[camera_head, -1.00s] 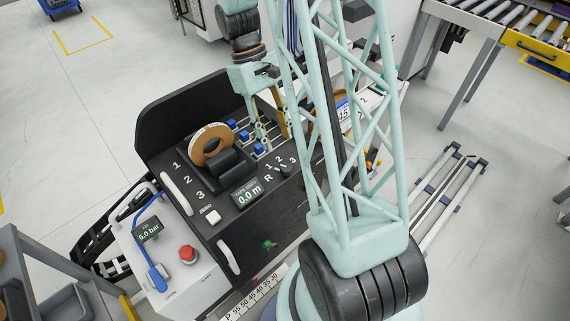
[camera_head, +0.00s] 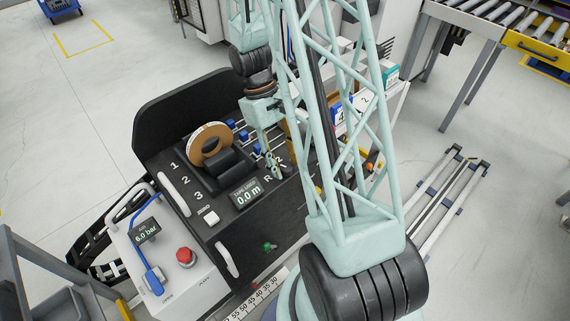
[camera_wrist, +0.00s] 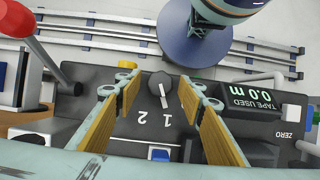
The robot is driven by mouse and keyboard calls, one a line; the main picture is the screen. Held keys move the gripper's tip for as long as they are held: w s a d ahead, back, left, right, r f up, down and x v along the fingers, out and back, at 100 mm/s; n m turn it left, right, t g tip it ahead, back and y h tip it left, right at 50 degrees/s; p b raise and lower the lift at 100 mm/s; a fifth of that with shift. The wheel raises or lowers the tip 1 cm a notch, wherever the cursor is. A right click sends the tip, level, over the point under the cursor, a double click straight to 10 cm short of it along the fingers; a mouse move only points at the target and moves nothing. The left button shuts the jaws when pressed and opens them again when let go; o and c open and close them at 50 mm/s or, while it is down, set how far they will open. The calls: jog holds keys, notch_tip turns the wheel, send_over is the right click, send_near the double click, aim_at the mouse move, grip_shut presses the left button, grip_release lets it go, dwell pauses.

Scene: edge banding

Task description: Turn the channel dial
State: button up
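The channel dial (camera_wrist: 160,86) is a dark round knob with a white pointer line on the black panel. In the wrist view its pointer is towards the printed 1, with the 2 beside it; both numerals appear upside down. My gripper (camera_wrist: 160,78) is open, with one finger on each side of the dial and visible gaps to it. In the head view my gripper (camera_head: 273,165) is low over the panel by the printed R, and it largely hides the dial and its numerals.
The tape roll (camera_head: 211,145) and the tape-used display (camera_head: 246,193) reading 0.0 m are left of my gripper. A red mushroom button (camera_head: 186,257) and a green knob (camera_head: 268,246) stand nearer. In the wrist view a red-handled lever (camera_wrist: 28,40) rises at left.

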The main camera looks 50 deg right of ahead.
jog(key=shift+c, duration=0.5)
jog(key=c, duration=0.7)
jog(key=shift+m, duration=0.4)
jog(key=m+y+p, duration=0.1)
jog(key=m, duration=0.2)
jog(key=shift+d+y, duration=0.15)
jog(key=shift+y, duration=0.15)
jog(key=m+t, duration=0.1)
jog(key=m, duration=0.1)
jog(key=m+y, duration=0.1)
jog(key=m, duration=0.2)
jog(key=shift+s+t+p, duration=0.1)
jog(key=shift+t+p, duration=0.25)
jog(key=shift+t, duration=0.05)
